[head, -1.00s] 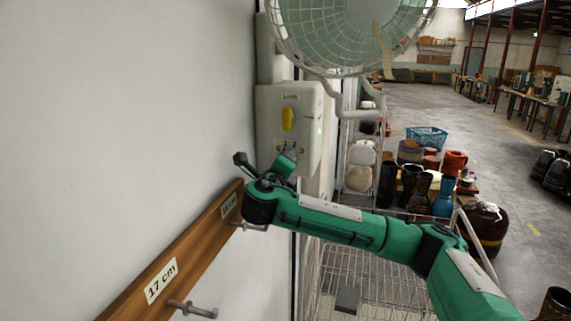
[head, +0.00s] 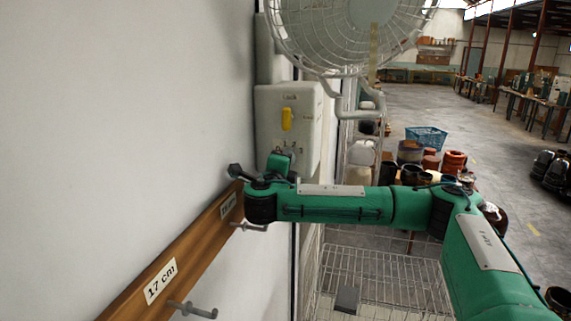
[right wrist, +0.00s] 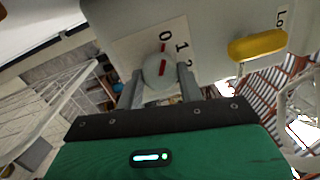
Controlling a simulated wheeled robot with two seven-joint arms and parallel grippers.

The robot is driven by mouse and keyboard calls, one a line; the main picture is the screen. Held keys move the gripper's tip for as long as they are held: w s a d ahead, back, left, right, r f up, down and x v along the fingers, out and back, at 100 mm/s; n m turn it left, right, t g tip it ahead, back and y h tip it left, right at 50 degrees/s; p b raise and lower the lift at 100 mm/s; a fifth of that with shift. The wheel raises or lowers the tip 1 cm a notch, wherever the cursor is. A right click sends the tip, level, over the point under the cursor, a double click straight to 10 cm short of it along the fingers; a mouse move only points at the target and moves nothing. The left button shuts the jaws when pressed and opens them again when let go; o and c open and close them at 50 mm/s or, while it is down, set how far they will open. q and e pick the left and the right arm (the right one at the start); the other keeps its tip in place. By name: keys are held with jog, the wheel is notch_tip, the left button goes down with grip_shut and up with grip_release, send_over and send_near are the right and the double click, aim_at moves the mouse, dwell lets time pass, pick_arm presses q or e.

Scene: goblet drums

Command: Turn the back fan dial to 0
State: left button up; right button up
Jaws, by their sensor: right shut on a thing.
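The fan's white control box (head: 268,115) hangs on the wall below the fan (head: 350,30). A yellow switch (head: 287,119) is on its front, above the dial. In the right wrist view the round pale dial (right wrist: 158,69) has a red pointer line, with 0, 1 and a further, partly hidden number beside it. The line points up close to the 0; the exact setting is hard to read. My right gripper (right wrist: 160,82) is shut on the dial, one finger on each side. In the head view the gripper (head: 281,160) covers the dial. My left gripper is out of view.
A wooden rail (head: 200,250) with metal hooks and a 17 cm label (head: 161,280) runs along the wall, close to my right wrist. A wire shelf (head: 375,275) lies below my arm. Drums and a blue basket (head: 427,137) stand behind.

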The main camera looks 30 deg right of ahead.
jog(key=shift+f, duration=0.1)
dwell(0.3)
jog(key=o, duration=1)
jog(key=b+v, duration=0.3)
jog(key=v, duration=0.4)
jog(key=shift+s+a, duration=0.15)
jog(key=shift+f, duration=0.1)
